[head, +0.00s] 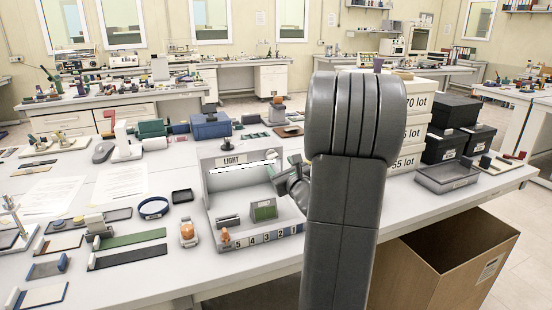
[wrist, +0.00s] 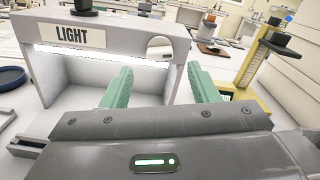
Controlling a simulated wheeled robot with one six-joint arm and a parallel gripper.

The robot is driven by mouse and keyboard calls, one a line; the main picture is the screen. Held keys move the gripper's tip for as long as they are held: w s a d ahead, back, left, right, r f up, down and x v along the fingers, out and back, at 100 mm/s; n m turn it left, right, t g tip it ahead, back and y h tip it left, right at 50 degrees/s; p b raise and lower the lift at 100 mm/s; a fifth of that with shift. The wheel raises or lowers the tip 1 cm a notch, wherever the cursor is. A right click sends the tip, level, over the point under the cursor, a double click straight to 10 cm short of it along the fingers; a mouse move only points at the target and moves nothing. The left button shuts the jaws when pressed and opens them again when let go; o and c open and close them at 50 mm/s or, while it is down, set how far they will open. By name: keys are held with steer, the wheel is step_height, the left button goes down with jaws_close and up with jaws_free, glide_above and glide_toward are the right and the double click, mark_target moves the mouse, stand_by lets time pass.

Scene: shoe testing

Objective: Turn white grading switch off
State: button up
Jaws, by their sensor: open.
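The grading light box (head: 208,178) stands on the table, with a "LIGHT" label and a glowing white strip under its top edge. In the wrist view the box (wrist: 40,78) fills the left and middle. A round pale disc (wrist: 160,48) sits at the right end of its front top panel; it looks like the white switch, but its setting is not clear. My gripper (wrist: 163,82) is open and empty, its green fingers apart, with the disc seen between and beyond their tips. In the head view my gripper (head: 273,172) is at the box's right side, partly hidden by my arm.
Inside the box stands a small green-screened device (head: 264,210); numbered tiles (head: 262,238) line its front. A black knob (head: 225,148) is on top. White lot boxes (head: 405,160) and black boxes (head: 455,110) stand right. A yellow stand (wrist: 258,65) is right of my fingers.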

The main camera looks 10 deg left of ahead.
mark_target(274, 159)
steer(key=x, duration=0.5)
steer(key=shift+p, duration=0.35)
steer(key=c, duration=1)
